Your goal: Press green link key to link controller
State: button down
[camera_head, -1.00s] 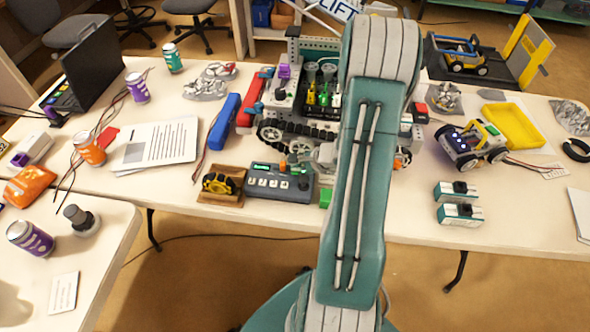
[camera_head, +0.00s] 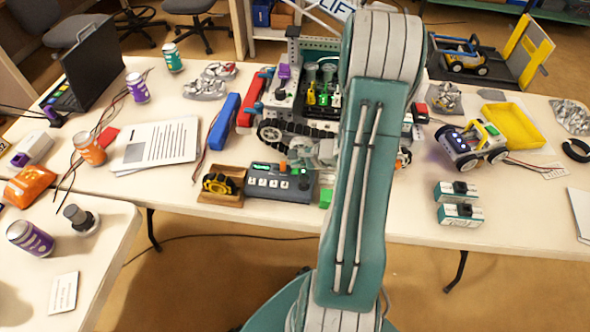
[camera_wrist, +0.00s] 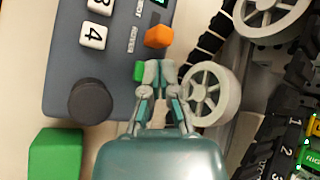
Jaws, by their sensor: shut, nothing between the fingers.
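The dark grey controller (camera_head: 280,196) lies on the table, with white number keys and a lit green display. It also shows in the wrist view (camera_wrist: 60,75), with a round black knob (camera_wrist: 90,100) and an orange key (camera_wrist: 160,36). A small green key (camera_wrist: 139,72) sits between the orange key and the knob, partly hidden by my fingertips. My gripper (camera_wrist: 158,68) is shut and empty, its tips at the right side of the green key. I cannot tell whether they touch it. In the head view my gripper (camera_head: 302,158) is at the controller's upper right.
A tracked robot vehicle (camera_head: 285,132) stands close behind the controller; its grey wheel (camera_wrist: 212,95) is just right of my fingers. A green block (camera_wrist: 55,155) lies beside the controller.

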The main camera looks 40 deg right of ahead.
aim_at(297, 170)
jog(key=shift+r, duration=2.55)
